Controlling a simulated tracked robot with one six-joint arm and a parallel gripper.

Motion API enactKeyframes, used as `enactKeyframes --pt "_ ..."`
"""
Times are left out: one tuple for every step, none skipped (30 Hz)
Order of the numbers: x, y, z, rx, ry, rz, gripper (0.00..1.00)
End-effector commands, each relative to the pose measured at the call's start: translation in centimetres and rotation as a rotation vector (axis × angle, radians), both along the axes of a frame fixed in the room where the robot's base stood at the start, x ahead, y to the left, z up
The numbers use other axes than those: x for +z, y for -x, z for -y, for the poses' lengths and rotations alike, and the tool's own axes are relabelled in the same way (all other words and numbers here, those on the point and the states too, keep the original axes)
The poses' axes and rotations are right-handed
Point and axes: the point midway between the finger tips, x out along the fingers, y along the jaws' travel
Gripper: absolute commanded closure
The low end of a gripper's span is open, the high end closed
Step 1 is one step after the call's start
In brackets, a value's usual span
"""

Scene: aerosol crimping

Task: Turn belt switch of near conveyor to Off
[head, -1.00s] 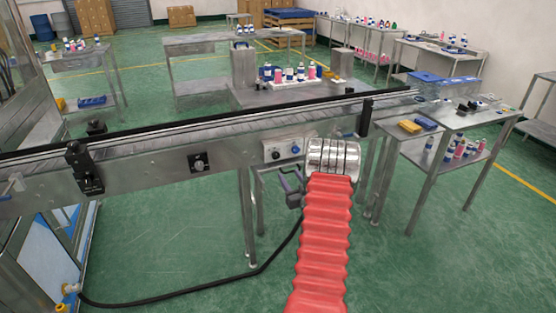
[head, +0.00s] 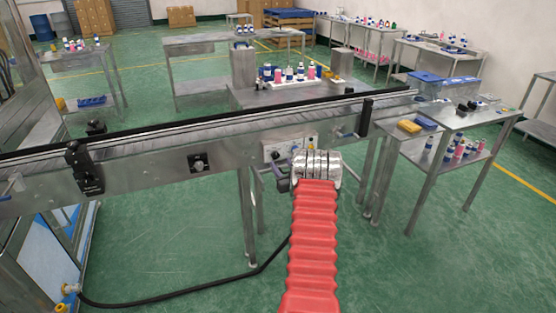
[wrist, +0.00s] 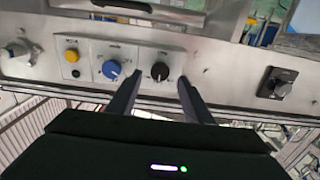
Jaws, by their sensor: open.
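The near conveyor (head: 130,172) runs across the head view. Its control panel (head: 308,143) carries a black knob (wrist: 160,72), a blue knob (wrist: 111,69) and a yellow button (wrist: 71,55) in the wrist view. Another black knob sits on a separate square plate (wrist: 278,84) to the right there. The labels are too small to read, so I cannot tell which is the belt switch. My gripper (wrist: 157,90) is open and empty. Its fingertips appear on either side of the panel's black knob; contact is not clear. In the head view my arm covers the panel's lower part.
A black cable (head: 190,301) lies on the green floor below the conveyor. A steel table (head: 450,122) with bottles on its lower shelf stands at the right. The floor in front of the conveyor is mostly clear.

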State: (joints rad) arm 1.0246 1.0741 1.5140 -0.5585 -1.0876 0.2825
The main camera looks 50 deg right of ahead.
Motion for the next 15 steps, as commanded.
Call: enactKeyframes --pt "0.0 -0.6 0.3 0.001 0.001 0.001 0.54" --pt "0.0 -0.9 0.5 0.001 0.001 0.002 0.54" --pt "0.0 -1.3 0.7 0.0 0.001 0.001 0.54" --pt "0.0 -1.5 0.9 0.0 0.001 0.001 0.54" --pt "0.0 -1.8 1.1 0.0 0.002 0.001 0.54" --pt "0.0 -2.2 1.3 0.0 0.002 0.001 0.54" --pt "0.0 -2.5 1.5 0.0 0.002 0.001 0.54" --pt "0.0 -2.8 1.6 0.0 0.001 0.0 0.54" --pt "0.0 -3.1 1.8 0.001 0.001 0.001 0.54" --pt "0.0 -3.3 1.9 0.001 0.001 0.001 0.54" --pt "0.0 -3.5 2.0 0.001 0.001 0.001 0.54" --pt "0.0 -3.8 2.2 0.001 0.001 0.001 0.54" --pt "0.0 -3.9 2.3 0.001 0.001 0.001 0.54" --pt "0.0 -4.0 2.4 0.0 0.001 0.001 0.54" --pt "0.0 -4.2 2.4 0.0 0.001 0.001 0.54"
